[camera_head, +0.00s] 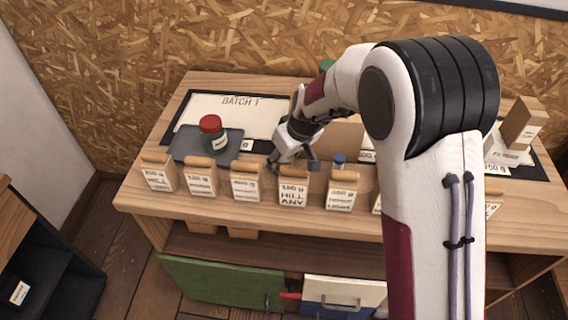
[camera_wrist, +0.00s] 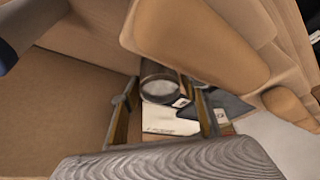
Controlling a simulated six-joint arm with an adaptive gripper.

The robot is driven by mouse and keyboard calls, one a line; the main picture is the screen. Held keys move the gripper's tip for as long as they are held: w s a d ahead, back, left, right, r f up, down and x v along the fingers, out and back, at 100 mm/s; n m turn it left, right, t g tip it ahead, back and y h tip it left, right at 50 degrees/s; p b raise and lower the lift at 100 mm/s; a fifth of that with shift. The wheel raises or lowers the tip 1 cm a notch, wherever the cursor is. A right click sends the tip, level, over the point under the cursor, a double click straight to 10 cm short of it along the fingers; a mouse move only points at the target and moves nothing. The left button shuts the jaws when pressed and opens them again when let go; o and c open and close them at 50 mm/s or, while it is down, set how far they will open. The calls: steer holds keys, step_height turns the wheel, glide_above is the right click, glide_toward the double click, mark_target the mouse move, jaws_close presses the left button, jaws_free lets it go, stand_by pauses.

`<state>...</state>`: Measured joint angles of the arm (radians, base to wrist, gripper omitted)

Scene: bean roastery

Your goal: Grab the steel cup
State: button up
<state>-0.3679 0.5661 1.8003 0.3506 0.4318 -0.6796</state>
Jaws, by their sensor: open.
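A round grey metal-looking cup (camera_wrist: 160,88), most likely the steel cup, shows in the wrist view between and beyond my fingers, with a pale inside. It stands near white labelled cards. My gripper (camera_wrist: 163,112) is open, with a finger on either side of the cup in the picture and nothing held. In the head view my gripper (camera_head: 292,158) points down over the bench, just behind the row of paper bags. I cannot make out the cup in the head view; my arm and the bags may hide it.
Several labelled paper bags (camera_head: 292,190) line the bench's front edge; a bag top (camera_wrist: 195,35) looms close in the wrist view. A red-lidded jar (camera_head: 212,135) stands on a dark tray (camera_head: 185,147) at left. A blue-capped item (camera_head: 339,159) is right of my gripper.

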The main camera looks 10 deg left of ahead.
steer(key=c, duration=0.9)
steer(key=shift+r, duration=0.15)
step_height(320, 180, up, 18)
steer(key=shift+f, duration=0.1)
stand_by(0.3)
